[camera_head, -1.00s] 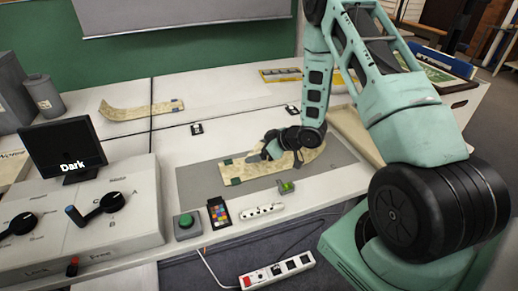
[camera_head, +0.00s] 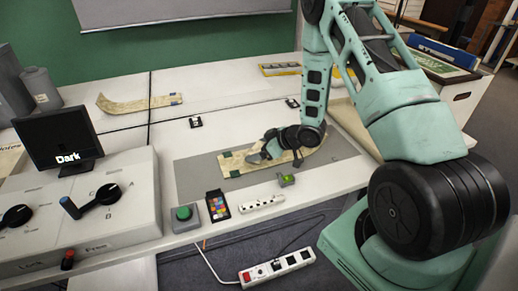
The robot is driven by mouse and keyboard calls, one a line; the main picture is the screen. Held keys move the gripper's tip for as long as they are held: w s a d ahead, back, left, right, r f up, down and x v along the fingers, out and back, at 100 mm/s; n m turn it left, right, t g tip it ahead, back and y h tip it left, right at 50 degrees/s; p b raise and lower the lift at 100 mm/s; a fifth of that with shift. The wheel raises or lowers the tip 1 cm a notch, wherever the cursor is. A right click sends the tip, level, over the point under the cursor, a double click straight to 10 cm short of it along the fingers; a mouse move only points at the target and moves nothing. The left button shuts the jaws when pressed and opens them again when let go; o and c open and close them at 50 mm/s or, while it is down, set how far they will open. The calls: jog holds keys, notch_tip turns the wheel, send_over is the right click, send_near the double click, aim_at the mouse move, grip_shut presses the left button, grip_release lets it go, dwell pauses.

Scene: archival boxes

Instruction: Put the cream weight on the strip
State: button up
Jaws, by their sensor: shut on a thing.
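A cream strip (camera_head: 289,158) lies on the grey mat (camera_head: 202,189) on the white table. Its right end looks raised or curled beneath my arm. Two small dark green pieces sit on its left end, an upper one (camera_head: 226,154) and a lower one (camera_head: 234,173). My gripper (camera_head: 262,153) is low over the middle of the strip, its fingers pointing left. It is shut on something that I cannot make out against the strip. I cannot pick out the cream weight as a separate thing. I cannot tell whether my fingers touch the strip.
A colour card (camera_head: 217,205), a green button (camera_head: 184,213) and a white socket bar (camera_head: 262,203) lie in front. Another cream strip (camera_head: 140,104) lies at the back left. A monitor (camera_head: 60,140) stands left.

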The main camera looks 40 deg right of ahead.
jog(key=shift+f+b, duration=0.3)
jog(key=shift+f, duration=0.1)
jog(key=o, duration=1.3)
jog(key=v, duration=1.7)
jog(key=shift+s+r, duration=0.15)
jog(key=shift+r, duration=0.05)
